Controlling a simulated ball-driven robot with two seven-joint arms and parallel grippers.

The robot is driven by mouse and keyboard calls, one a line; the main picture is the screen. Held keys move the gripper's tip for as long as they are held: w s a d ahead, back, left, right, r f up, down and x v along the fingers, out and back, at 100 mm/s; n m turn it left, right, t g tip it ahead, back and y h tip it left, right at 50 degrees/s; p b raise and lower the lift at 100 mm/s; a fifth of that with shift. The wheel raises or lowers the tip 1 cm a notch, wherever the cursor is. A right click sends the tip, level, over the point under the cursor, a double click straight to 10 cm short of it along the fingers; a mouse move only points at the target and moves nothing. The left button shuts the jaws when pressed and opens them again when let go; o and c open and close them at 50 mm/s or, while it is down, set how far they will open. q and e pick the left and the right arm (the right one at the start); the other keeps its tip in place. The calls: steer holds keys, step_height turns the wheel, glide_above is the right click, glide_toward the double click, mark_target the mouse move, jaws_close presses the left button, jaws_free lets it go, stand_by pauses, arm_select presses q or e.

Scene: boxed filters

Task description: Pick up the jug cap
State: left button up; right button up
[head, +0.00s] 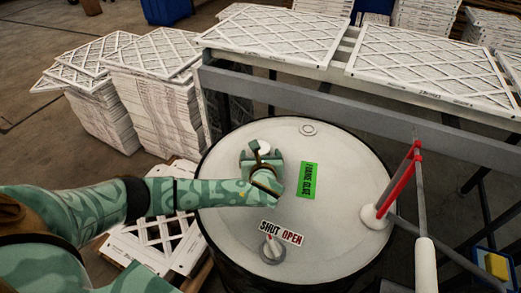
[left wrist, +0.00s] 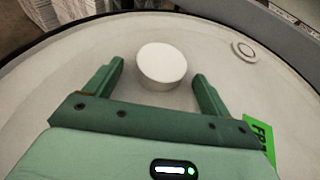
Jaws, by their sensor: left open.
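The jug cap (left wrist: 162,65) is a white, round, short cylinder standing on the pale top of a drum (head: 340,215). In the left wrist view it sits between and slightly beyond the tips of my left gripper (left wrist: 157,75), with gaps on both sides. In the head view the cap (head: 264,147) shows only in part behind my left gripper (head: 262,155). The left gripper is open and holds nothing. My right gripper is not in view.
The drum top bears a green label (head: 309,180), a SHUT/OPEN valve knob (head: 272,248), a flat round bung (head: 308,129) and a red-handled post (head: 395,185). A grey metal frame (head: 340,95) with filters runs behind. Stacked filters (head: 155,95) stand at left.

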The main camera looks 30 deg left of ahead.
arm_select(q)
steer(key=shift+c, duration=0.2)
steer(key=c, duration=1)
steer(key=shift+r, duration=0.1)
